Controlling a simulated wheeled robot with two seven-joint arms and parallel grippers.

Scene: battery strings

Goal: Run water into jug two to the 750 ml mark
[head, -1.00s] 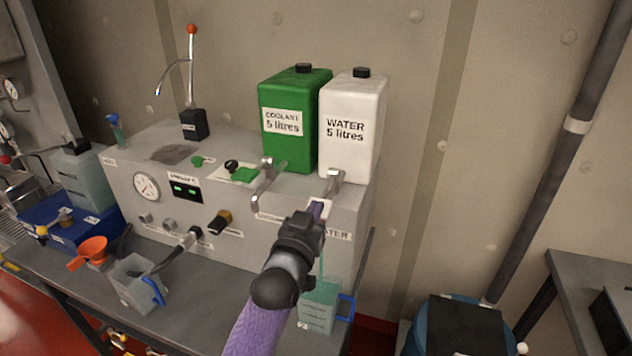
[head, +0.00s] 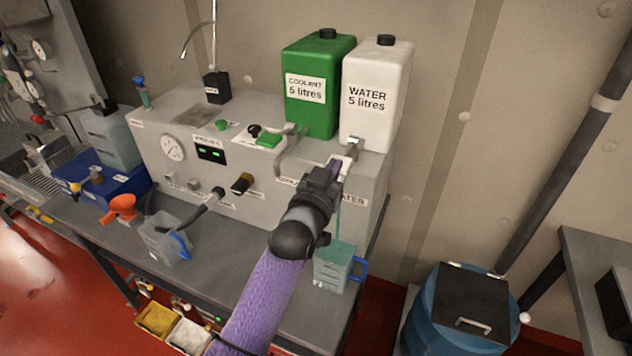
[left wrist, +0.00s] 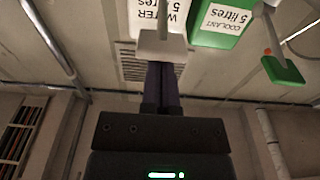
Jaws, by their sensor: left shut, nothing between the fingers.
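The white water tank (head: 376,92), labelled WATER 5 litres, stands on the grey cabinet. Its tap has a pale paddle (head: 349,162), which also shows in the left wrist view (left wrist: 150,46). My left gripper (head: 338,172) is shut and empty, its purple fingertips (left wrist: 162,78) against or very near the paddle; I cannot tell if they touch. A thin teal stream (head: 338,222) falls into a clear jug with a blue handle (head: 333,270) below the tap. The jug holds teal liquid; its marks and level are too small to read. My right gripper is out of view.
A green coolant tank (head: 318,115) stands left of the water tank. Another jug with a blue handle (head: 163,242) and an orange funnel (head: 122,206) are on the bench at left. A blue barrel (head: 455,325) stands on the floor at right.

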